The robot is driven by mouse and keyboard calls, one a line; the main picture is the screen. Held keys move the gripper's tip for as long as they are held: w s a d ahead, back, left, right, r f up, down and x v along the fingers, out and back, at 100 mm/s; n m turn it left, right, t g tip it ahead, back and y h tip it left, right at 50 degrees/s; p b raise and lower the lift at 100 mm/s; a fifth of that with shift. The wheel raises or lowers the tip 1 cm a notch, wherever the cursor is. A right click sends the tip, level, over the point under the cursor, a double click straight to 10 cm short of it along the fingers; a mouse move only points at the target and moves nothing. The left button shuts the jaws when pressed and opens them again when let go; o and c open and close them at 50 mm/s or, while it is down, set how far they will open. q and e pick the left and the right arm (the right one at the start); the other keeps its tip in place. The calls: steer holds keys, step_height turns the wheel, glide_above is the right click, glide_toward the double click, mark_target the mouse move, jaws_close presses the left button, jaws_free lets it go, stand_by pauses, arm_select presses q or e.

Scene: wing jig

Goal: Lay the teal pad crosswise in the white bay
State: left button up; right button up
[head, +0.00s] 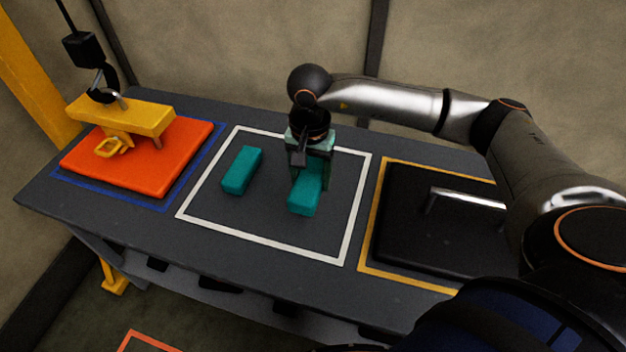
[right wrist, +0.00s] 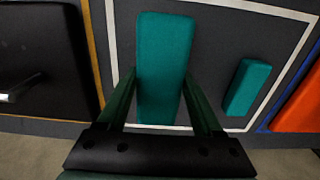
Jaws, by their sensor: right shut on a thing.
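The white bay (head: 227,230) is a white square outline on the dark table. One teal pad (head: 242,170) lies in its left half, running front to back at a slant; it also shows in the right wrist view (right wrist: 247,87). My right gripper (head: 311,165) is shut on a second teal pad (head: 305,196), over the bay's right half. In the right wrist view the held pad (right wrist: 162,60) lies between the two fingers and looks larger than the other pad, so it seems raised. The gripper hides its far end in the head view. My left gripper is out of view.
Left of the bay, an orange slab (head: 185,160) in a blue outline bears a yellow block (head: 130,115), with a black hook (head: 85,50) hanging above. On the right, a black slab (head: 410,235) with a metal handle (head: 465,197) sits in a yellow outline.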

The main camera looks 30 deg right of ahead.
steer(key=w+d+f, duration=0.1)
steer(key=f, duration=0.1)
steer(key=w+d+f, duration=0.3)
steer(key=f, duration=0.1)
steer(key=shift+w+d+f, duration=0.15)
steer(key=shift+d+f, duration=0.2)
steer(key=shift+d, duration=0.05)
steer(key=shift+f, duration=1.5)
steer(key=shift+b, duration=0.3)
steer(key=shift+f, duration=0.2)
steer(key=o, duration=1.4)
steer(key=shift+r, duration=0.1)
steer(key=shift+c, duration=0.2)
step_height(320, 180, up, 12)
steer(key=shift+r+p, duration=0.15)
steer(key=shift+p, duration=0.15)
